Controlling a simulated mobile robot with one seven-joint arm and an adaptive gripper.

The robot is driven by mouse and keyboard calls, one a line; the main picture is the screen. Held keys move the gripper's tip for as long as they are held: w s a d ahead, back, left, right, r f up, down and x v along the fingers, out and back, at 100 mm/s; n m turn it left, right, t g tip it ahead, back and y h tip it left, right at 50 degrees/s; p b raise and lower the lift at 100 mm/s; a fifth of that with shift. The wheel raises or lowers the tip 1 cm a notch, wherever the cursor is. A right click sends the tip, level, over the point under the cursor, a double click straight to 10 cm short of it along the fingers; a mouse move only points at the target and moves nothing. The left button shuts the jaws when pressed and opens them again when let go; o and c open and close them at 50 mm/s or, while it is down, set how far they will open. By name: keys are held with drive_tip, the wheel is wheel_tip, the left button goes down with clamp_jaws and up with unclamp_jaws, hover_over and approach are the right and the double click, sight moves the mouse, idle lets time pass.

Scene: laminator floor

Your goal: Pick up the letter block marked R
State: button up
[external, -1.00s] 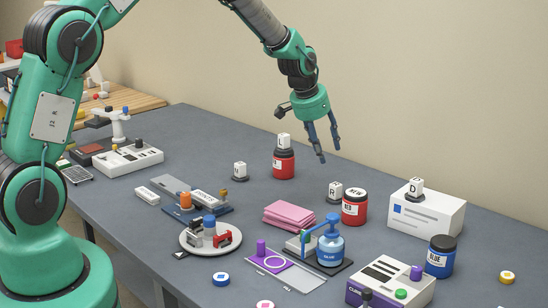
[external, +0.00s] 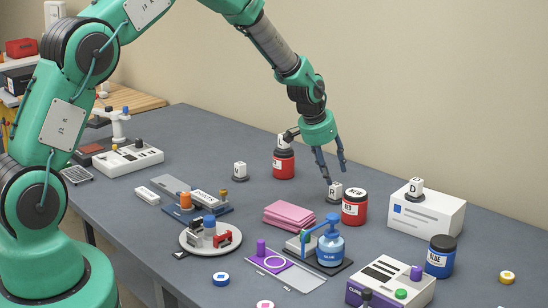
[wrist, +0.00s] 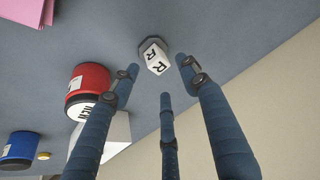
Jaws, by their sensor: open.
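The white letter block marked R (external: 335,190) stands on a small dark base on the grey table, just left of a red jar. It also shows in the wrist view (wrist: 155,57), ahead of the fingertips and between the two outer fingers. My gripper (external: 333,174) points down just above the block, with its fingers apart and nothing held. In the wrist view my gripper (wrist: 158,78) shows three blue fingers spread around the line to the block. I cannot tell whether any finger touches it.
The red jar (external: 354,208) with a black lid stands close to the block's right. A white box (external: 428,214) with block D (external: 415,187) on top is farther right. Pink cloths (external: 290,214) lie in front to the left.

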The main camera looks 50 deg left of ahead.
sight(335, 184)
drive_tip(key=shift+w+f, duration=0.1)
drive_tip(key=shift+f, duration=0.15)
drive_tip(key=shift+b+x, duration=0.3)
drive_tip(key=shift+x, duration=2.15)
drive_tip(key=shift+d, duration=0.15)
clamp_jaws()
